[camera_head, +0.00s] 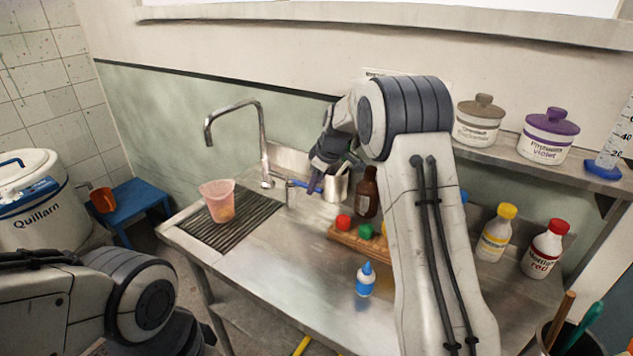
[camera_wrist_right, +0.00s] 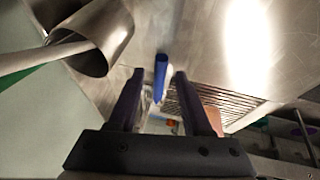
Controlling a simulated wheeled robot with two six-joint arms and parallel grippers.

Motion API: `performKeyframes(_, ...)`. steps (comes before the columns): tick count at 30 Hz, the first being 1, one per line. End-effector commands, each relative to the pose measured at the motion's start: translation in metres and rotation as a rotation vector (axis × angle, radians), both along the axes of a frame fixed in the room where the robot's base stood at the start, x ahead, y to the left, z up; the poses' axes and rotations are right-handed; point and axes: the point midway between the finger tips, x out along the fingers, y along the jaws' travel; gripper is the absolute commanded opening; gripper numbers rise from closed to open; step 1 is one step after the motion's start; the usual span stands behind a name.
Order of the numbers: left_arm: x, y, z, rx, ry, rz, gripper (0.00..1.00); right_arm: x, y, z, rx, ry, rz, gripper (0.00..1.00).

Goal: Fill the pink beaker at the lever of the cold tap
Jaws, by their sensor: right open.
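The translucent pink beaker (camera_head: 218,200) stands upright on the ribbed drain grate (camera_head: 250,222), beneath the spout of the metal tap (camera_head: 262,140). No water stream is visible, and I cannot tell its fill level. The tap's blue lever (camera_head: 306,185) sticks out right of the tap base. My right gripper (camera_head: 322,178) is open at the lever. In the right wrist view the lever (camera_wrist_right: 160,72) shows in line with the gap between the fingers of the right gripper (camera_wrist_right: 158,82); contact is not clear. My left arm is at lower left; its gripper is out of frame.
A metal pot (camera_head: 338,186) stands close beside the right gripper. A brown bottle (camera_head: 367,192) and a wooden block with coloured caps (camera_head: 350,240) are near my right arm. A blue-capped bottle (camera_head: 365,280) stands in front. The counter between beaker and bottle is clear.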

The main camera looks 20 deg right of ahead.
Motion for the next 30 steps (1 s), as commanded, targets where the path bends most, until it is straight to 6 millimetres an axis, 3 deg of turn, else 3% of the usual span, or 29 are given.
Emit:
performKeyframes(10, 0.0, -0.0001, 0.0007, 0.0, 0.0, 0.0, 0.5, 0.0023, 0.0006, -0.0048, 0.0, -0.001, 0.0, 0.5)
performKeyframes(11, 0.0, -0.0001, 0.0007, 0.0, 0.0, 0.0, 0.5, 0.0022, 0.0005, -0.0048, 0.0, -0.001, 0.0, 0.42)
performKeyframes(14, 0.0001, 0.0, 0.0007, 0.0, 0.0, 0.0, 0.5, 0.002, 0.0004, -0.0047, -0.001, -0.001, 0.0, 0.04)
performKeyframes(15, 0.0001, 0.0, 0.0007, 0.0, 0.0, 0.0, 0.5, 0.0021, 0.0003, -0.0046, -0.001, -0.001, 0.0, 0.0)
performKeyframes(30, -0.0001, 0.0, 0.0007, 0.0, 0.0, 0.0, 0.5, 0.0018, 0.0, -0.0045, -0.001, -0.001, 0.0, 0.0)
